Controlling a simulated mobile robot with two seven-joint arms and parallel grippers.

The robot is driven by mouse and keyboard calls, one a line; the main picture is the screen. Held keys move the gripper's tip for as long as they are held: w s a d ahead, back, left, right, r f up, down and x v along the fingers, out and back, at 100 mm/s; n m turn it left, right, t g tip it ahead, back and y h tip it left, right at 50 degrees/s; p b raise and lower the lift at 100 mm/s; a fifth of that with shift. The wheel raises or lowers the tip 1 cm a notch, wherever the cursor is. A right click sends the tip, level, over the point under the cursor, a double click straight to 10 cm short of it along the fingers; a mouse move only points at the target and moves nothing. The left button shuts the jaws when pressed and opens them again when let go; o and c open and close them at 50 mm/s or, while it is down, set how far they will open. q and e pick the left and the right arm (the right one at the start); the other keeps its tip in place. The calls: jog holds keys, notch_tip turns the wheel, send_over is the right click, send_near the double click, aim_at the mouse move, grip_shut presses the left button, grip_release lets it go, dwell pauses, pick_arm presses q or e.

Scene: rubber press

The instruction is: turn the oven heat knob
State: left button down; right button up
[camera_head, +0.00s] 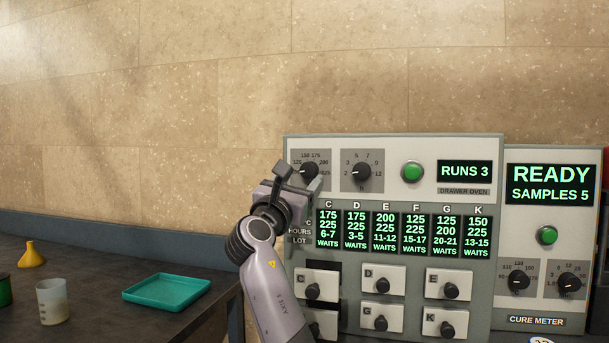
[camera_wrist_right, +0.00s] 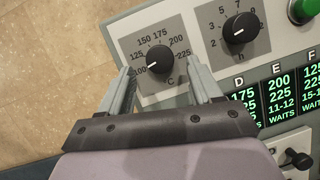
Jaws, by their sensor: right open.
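The oven heat knob (camera_head: 309,171) is the black dial marked in C at the top left of the drawer oven panel (camera_head: 395,152). In the right wrist view the heat knob (camera_wrist_right: 159,59) has its white pointer toward the 100 mark. My right gripper (camera_head: 299,177) is in front of this dial, its fingers partly covering the scale. In the right wrist view the open gripper (camera_wrist_right: 160,77) has one finger on each side of the knob, with gaps between. I cannot tell how far the fingertips are from the panel. My left gripper is not in view.
The hour knob (camera_head: 362,171) and a green button (camera_head: 412,172) are right of the heat knob. Drawers with black knobs are below. The cure meter (camera_head: 548,220) stands at right. A teal tray (camera_head: 166,291), a beaker (camera_head: 52,302) and a yellow funnel (camera_head: 32,254) stand on the left bench.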

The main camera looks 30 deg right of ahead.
aim_at(309, 170)
jog(key=shift+x, duration=1.25)
jog(key=c, duration=1)
jog(key=shift+c, duration=0.2)
